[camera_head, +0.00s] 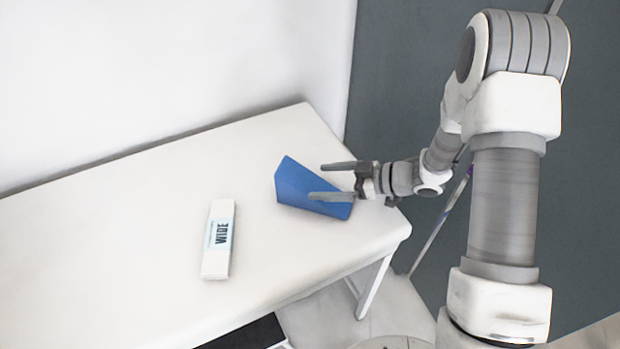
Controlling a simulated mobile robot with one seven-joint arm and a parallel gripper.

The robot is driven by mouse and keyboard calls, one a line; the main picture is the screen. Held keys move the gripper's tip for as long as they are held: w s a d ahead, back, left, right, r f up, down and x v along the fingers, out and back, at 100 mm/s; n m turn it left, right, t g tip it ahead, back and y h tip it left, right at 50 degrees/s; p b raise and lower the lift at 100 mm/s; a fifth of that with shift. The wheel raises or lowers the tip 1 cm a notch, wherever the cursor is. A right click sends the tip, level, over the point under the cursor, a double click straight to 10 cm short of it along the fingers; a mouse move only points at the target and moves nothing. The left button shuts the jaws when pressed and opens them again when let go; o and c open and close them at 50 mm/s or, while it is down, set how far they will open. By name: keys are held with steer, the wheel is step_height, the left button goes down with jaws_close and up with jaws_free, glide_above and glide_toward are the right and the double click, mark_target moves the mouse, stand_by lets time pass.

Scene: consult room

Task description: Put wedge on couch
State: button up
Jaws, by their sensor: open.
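A blue wedge (300,184) lies on a white table (150,260) near its right end. My gripper (315,181) comes in from the right with its two grey fingers apart, pointing left. The fingers overlap the wedge's right part in this view, one along its far side and one across its near part. I cannot tell whether they touch the wedge or are above it. I cannot make out a separate couch in this view.
A white box marked "WIDE" (218,240) lies on the table left of the wedge. A white wall runs behind the table. The table's right edge and a leg (373,288) are below my arm. The table's left part is clear.

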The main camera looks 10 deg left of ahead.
steer(key=w+d+r+m+t+h, duration=0.4)
steer(key=d+r+t+h, duration=0.15)
steer(key=d+r, duration=0.5)
steer(key=w+d+r+m+t+h, duration=0.35)
steer(key=d+r+h, duration=0.25)
steer(key=d+r, duration=0.45)
steer(key=s+d+r+m+g+h, duration=0.1)
steer(key=s+d+r+m+h, duration=0.15)
steer(key=s, duration=0.35)
steer(key=s+d+r+m+h, duration=0.1)
steer(key=s+r+m, duration=0.2)
steer(key=s, duration=0.2)
steer(key=s+a+f+m+g+y, duration=0.1)
steer(key=s+a+m+g, duration=0.2)
steer(key=s, duration=1.4)
steer(key=shift+s+a+g+y+p, duration=0.3)
steer(key=shift+s+a+g+p, duration=0.25)
steer(key=shift+a, duration=0.25)
